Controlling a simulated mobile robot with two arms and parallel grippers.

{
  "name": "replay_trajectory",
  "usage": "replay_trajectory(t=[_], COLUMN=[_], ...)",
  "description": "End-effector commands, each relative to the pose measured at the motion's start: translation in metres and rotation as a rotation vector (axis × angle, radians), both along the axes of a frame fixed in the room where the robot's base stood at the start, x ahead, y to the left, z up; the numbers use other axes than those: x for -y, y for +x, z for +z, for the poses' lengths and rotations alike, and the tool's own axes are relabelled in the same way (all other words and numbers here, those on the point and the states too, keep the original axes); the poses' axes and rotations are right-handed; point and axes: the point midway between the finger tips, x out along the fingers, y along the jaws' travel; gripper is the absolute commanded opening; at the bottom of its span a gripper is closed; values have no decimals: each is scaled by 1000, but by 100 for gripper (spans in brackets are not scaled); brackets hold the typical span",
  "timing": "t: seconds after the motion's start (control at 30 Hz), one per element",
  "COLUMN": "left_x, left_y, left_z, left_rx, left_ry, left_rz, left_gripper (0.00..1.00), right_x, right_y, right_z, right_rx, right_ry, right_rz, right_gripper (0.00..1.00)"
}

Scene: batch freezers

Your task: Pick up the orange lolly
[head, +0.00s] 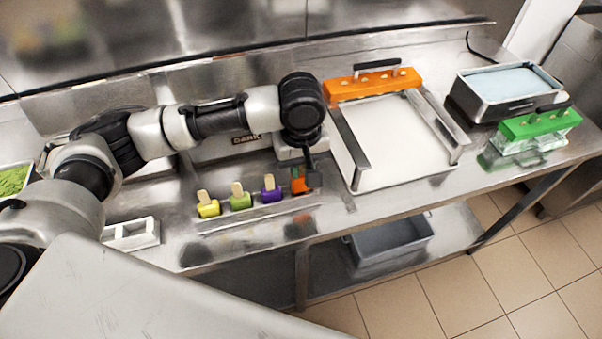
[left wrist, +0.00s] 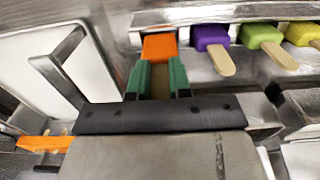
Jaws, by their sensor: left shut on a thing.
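The orange lolly (head: 298,186) is at the right end of a row of lollies on the steel counter in the head view. My left gripper (head: 306,175) comes down over it from above. In the left wrist view my left gripper's green fingers (left wrist: 160,80) are shut on the orange lolly (left wrist: 159,47), with its orange block beyond the fingertips. Its stick lies between the fingers and is mostly hidden. I cannot tell whether the lolly is clear of the surface. My right gripper is not in view.
Purple (head: 272,190), green (head: 240,200) and yellow (head: 208,206) lollies stand to its left. A white tray in a metal frame (head: 395,140) with an orange bar (head: 373,84) lies to the right. A green mould (head: 540,124) and a pale-blue bath (head: 503,84) stand further right.

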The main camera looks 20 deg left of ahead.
Motion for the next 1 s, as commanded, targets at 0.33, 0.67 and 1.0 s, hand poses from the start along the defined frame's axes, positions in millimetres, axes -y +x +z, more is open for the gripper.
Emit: replay_trajectory(t=[0.33,0.67,1.0], left_x=[66,108,113], left_y=[17,29,30], left_z=[49,77,95], left_rx=[3,1,-1], left_ry=[-6,-1,-1], left_rz=[-5,-1,-1], left_gripper=[0,0,0], right_x=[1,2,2], right_y=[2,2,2], right_z=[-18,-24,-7], right_rx=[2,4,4], right_ry=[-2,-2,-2], right_rz=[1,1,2], right_gripper=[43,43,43])
